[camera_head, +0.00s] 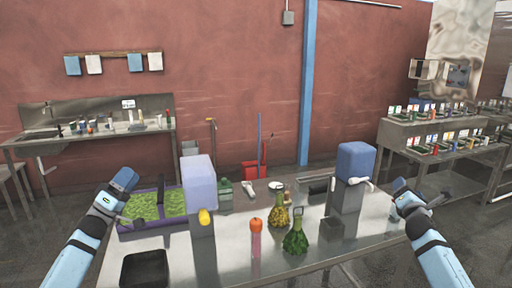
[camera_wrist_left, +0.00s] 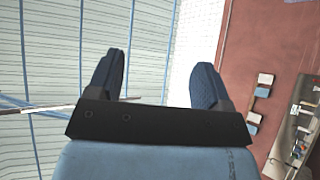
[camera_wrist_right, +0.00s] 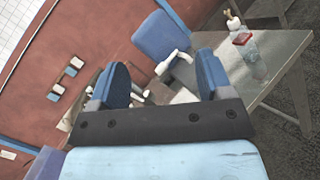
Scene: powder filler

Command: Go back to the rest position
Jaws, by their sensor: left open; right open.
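My left gripper (camera_head: 121,192) is raised at the left side of the steel table, beside a purple tray of green stuff (camera_head: 140,210). In the left wrist view its two fingers (camera_wrist_left: 155,82) stand apart with nothing between them. My right gripper (camera_head: 403,196) is raised at the table's right edge, right of the blue-topped dispenser (camera_head: 355,160). In the right wrist view its fingers (camera_wrist_right: 162,82) are spread and hold nothing. Both arms come in from the lower corners of the head view.
The steel table (camera_head: 340,240) carries a pale blue-topped dispenser (camera_head: 200,180), a black tray (camera_head: 144,268), an orange-capped bottle (camera_head: 255,240), a yellow patterned flask (camera_head: 278,212) and a green one (camera_head: 296,238). A shelf of small boxes (camera_head: 440,140) stands at the right, a sink counter (camera_head: 90,134) at the back left.

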